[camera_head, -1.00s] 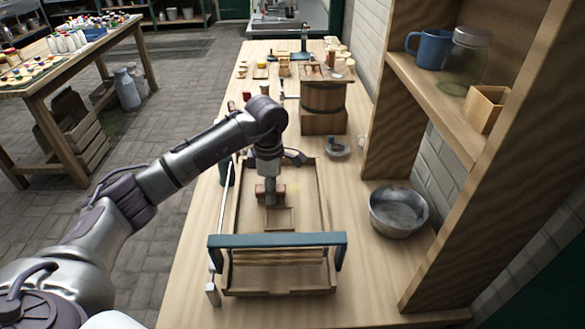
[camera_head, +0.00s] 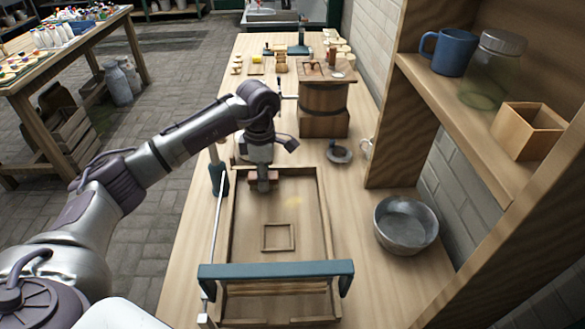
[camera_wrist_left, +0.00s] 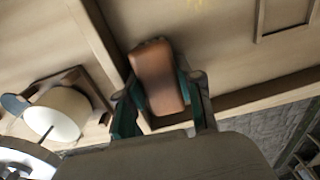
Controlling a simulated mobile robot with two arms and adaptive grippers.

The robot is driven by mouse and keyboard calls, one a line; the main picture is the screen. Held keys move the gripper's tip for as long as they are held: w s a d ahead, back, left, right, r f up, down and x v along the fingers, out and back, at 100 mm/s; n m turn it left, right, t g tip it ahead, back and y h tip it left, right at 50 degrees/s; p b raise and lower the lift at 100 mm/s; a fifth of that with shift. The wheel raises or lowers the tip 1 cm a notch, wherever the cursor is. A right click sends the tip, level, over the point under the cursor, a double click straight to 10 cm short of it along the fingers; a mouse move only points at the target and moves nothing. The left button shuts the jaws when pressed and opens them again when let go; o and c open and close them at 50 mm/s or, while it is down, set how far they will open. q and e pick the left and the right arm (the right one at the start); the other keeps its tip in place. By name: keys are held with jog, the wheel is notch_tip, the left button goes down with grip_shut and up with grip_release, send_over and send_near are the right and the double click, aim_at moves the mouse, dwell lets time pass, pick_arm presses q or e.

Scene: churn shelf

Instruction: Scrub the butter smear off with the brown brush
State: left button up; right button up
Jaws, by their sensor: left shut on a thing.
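My left gripper (camera_head: 262,181) is shut on the brown brush (camera_head: 263,186), near the far left part of the shallow wooden tray (camera_head: 325,215). In the left wrist view the brush (camera_wrist_left: 158,78) is a rounded brown block between the green fingers of the gripper (camera_wrist_left: 160,108). I cannot tell whether its underside touches the tray floor. A faint yellow butter smear (camera_head: 292,202) lies on the tray floor, to the right of and nearer than the brush. Its edge shows at the top of the left wrist view (camera_wrist_left: 196,4). My right gripper is out of view.
A blue-green bar (camera_head: 275,270) spans the tray's near end. A small square wooden frame (camera_head: 278,237) lies in the tray. A metal bowl (camera_head: 406,224) stands to the right, a wooden churn (camera_head: 323,108) behind. The shelf (camera_head: 440,105) rises at right.

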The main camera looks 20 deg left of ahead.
pick_arm(q)
notch_tip(320, 180, up, 5)
jog(key=shift+s+f+p, duration=0.1)
jog(key=shift+s+p, duration=0.05)
jog(key=shift+p, duration=0.75)
jog(key=shift+r+p, duration=0.7)
jog(key=shift+r, duration=0.25)
jog(key=shift+r+p, duration=0.35)
jog(key=shift+r, duration=0.35)
jog(key=shift+f, duration=0.1)
